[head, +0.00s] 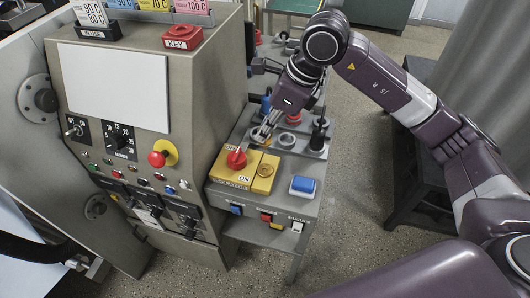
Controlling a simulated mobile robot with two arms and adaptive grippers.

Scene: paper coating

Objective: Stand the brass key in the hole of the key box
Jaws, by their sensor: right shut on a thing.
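The red key box (183,37), labelled KEY, sits on top of the grey machine cabinet at the upper left. Its top opening is too small to make out clearly. My right gripper (263,133) reaches down over the small grey side bench, just behind the yellow isolator box (243,172). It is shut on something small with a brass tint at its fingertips. This may be the brass key, but its shape is mostly hidden by the fingers. The gripper is well below and to the right of the key box. My left gripper is not in view.
The isolator box has a red knob (237,159) and a brass ring (265,170). A blue button (303,186) is to its right. A grey rack (287,140) with round holes stands behind. A dark table (425,170) is at right.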

